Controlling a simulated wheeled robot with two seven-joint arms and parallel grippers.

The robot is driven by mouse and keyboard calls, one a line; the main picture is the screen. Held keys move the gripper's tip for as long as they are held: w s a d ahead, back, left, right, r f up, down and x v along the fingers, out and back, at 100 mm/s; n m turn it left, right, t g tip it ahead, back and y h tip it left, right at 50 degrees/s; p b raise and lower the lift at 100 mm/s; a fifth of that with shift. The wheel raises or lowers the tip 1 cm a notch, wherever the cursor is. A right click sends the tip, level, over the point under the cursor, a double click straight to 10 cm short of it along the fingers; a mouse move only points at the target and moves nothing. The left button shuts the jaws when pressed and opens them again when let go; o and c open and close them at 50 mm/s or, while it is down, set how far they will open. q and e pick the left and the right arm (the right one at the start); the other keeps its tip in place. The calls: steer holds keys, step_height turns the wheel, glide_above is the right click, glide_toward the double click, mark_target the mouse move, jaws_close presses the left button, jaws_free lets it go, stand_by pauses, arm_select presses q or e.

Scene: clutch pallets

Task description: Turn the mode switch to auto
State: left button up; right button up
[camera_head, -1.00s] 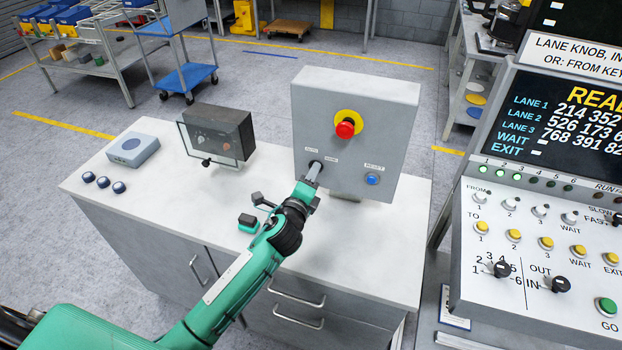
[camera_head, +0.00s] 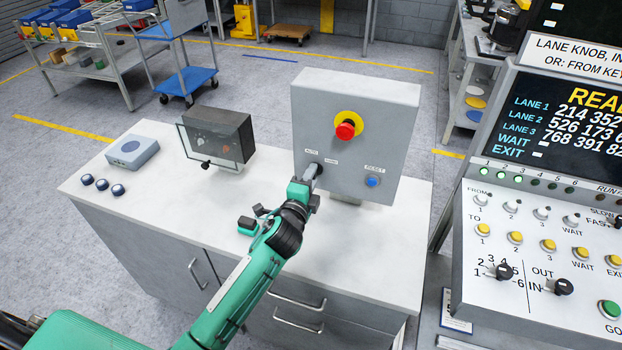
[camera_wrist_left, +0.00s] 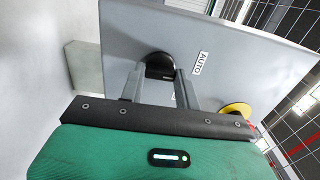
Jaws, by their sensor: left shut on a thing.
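The grey control box (camera_head: 385,115) stands upright at the back of the white bench. Its black mode switch (camera_wrist_left: 158,66) is low on the face, near the AUTO label (camera_head: 311,151), which also shows in the left wrist view (camera_wrist_left: 201,62). A second label (camera_head: 330,162) sits to the right of AUTO. My left gripper (camera_head: 315,170) is at the switch and shut on it; in the left wrist view its two fingers (camera_wrist_left: 160,82) lie on either side of the knob. The fingers hide much of the knob, so I cannot tell which label it points to. My right gripper is not in view.
The box also carries a red emergency button (camera_head: 345,131) on a yellow disc and a blue reset button (camera_head: 373,181). A clear-fronted dark box (camera_head: 220,135) and a grey-blue box (camera_head: 132,150) stand left on the bench. A lane console (camera_head: 520,230) is at the right.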

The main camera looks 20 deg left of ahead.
arm_select(q)
steer(key=o, duration=1)
steer(key=s+b, duration=0.1)
steer(key=s, duration=0.3)
steer(key=s+b, duration=0.1)
steer(key=s, duration=0.4)
steer(key=s+b, duration=0.2)
steer(key=s, duration=0.2)
steer(key=shift+s+a, duration=0.25)
steer(key=shift+s, duration=0.15)
